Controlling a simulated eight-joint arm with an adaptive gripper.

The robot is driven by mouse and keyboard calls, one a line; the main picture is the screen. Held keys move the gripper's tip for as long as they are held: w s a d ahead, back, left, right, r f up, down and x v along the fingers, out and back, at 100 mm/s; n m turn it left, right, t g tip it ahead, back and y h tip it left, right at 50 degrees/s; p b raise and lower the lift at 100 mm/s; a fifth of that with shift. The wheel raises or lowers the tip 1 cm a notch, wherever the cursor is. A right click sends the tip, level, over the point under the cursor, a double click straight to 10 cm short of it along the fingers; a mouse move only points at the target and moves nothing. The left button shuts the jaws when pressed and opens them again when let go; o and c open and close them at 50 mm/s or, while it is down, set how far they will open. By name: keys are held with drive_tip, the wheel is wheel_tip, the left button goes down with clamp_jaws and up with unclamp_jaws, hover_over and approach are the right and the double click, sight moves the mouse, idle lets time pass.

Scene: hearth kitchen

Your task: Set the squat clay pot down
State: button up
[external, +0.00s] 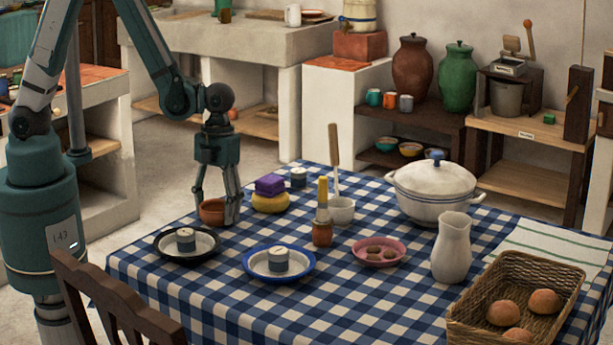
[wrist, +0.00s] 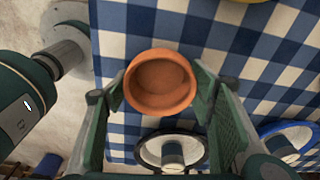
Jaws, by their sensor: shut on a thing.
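The squat clay pot (external: 210,214) is a small orange-brown open pot near the left edge of the checked table, in the external view. It is upright, and its empty inside shows from above in the wrist view (wrist: 161,84). My gripper (external: 217,213) points down with its fingers on either side of the pot, shut on it. In the wrist view the two green-padded fingers (wrist: 159,92) flank its rim. The pot is at or just above the cloth; I cannot tell whether its base touches. One finger hides part of it in the external view.
A yellow round item with a purple block (external: 270,186) stands close to the right of the pot. A black-rimmed plate (external: 165,251) and a blue-rimmed plate (external: 258,274), each holding a tin, lie nearer the front. Bare cloth (external: 130,270) shows at front left.

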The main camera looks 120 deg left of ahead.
drive_tip(key=shift+f, duration=0.15)
drive_tip(key=o, duration=0.9)
drive_tip(key=shift+o, duration=0.2)
wheel_tip(320, 180, up, 12)
drive_tip(key=a+p, duration=0.1)
drive_tip(key=p, duration=0.1)
drive_tip(key=shift+s+a, duration=0.15)
drive_tip(key=shift+a, duration=0.05)
idle(0.8)
